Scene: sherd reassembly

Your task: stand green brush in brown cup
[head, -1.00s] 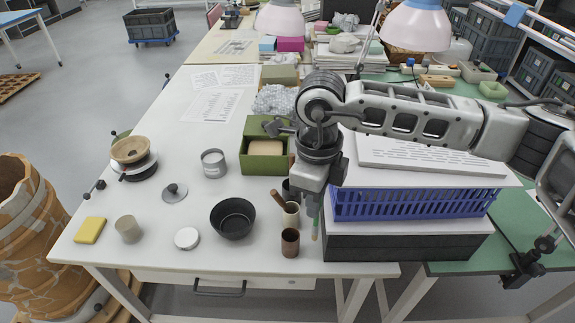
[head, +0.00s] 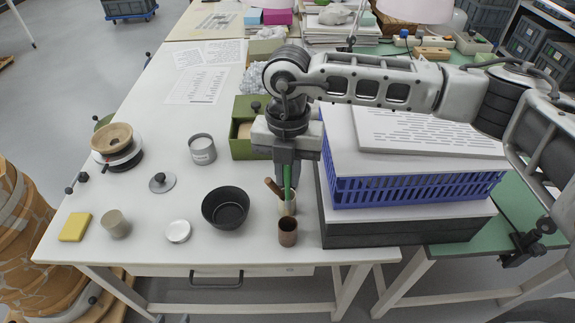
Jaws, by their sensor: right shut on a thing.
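My right gripper (head: 286,186) points down, shut on the green brush (head: 287,177). The brush is upright between the fingers, and its lower end lies in line with the cream cup (head: 288,209). I cannot tell whether it is above, in front of or inside that cup. The brown cup (head: 288,233) stands upright on the white table just in front of the cream cup, nearer the table's front edge. The brush is behind and above the brown cup in the picture. My left gripper is not in view.
A brown stick (head: 273,187) leans out by the cream cup. A black bowl (head: 226,207) stands left of the cups. A blue crate (head: 415,188) on a dark box is close on the right. A green box (head: 243,128) stands behind. The table's front edge is near the brown cup.

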